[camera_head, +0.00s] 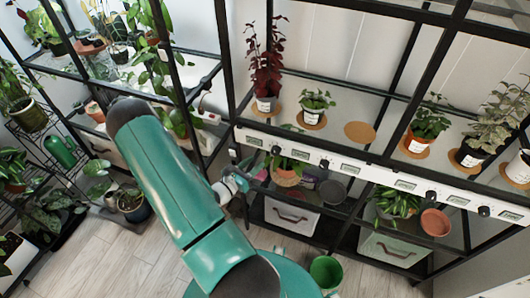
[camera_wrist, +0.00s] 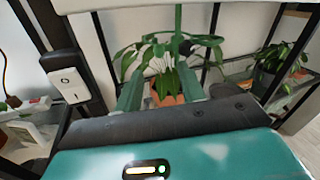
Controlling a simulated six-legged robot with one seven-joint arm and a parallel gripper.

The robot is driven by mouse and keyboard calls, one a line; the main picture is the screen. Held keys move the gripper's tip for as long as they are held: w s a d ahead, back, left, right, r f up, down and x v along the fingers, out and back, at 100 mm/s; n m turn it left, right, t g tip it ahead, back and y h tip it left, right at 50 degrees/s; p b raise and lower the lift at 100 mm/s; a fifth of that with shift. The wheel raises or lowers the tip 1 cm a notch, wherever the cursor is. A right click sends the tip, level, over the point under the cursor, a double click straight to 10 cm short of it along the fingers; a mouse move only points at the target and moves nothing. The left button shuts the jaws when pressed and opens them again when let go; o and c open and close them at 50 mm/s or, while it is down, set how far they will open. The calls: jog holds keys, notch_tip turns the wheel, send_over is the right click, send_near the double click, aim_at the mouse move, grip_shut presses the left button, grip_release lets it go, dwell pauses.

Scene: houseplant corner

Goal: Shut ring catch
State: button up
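In the wrist view, my gripper (camera_wrist: 161,86) points at a leafy plant (camera_wrist: 150,52) in a terracotta pot (camera_wrist: 168,98). Its two teal fingers stand apart, with the pot and pale stems showing between them and nothing clearly held. A green upright stake (camera_wrist: 178,22) rises among the leaves, with a green crosspiece at leaf height. That piece may be the ring catch; I cannot tell whether it is open or shut. In the head view, my gripper (camera_head: 243,180) is beside the potted plant (camera_head: 286,165) on the lower shelf, under the white control strip; my arm hides part of this area.
The white strip (camera_head: 340,163) with dials runs just above the lower shelf. Black rack posts stand close by. A white switch box (camera_wrist: 68,85) is on a post at left in the wrist view. A green bucket (camera_head: 326,271) stands on the floor.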

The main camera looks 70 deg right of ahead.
jog(key=x, duration=0.7)
jog(key=shift+d, duration=0.15)
grip_shut()
jog(key=shift+s, duration=0.1)
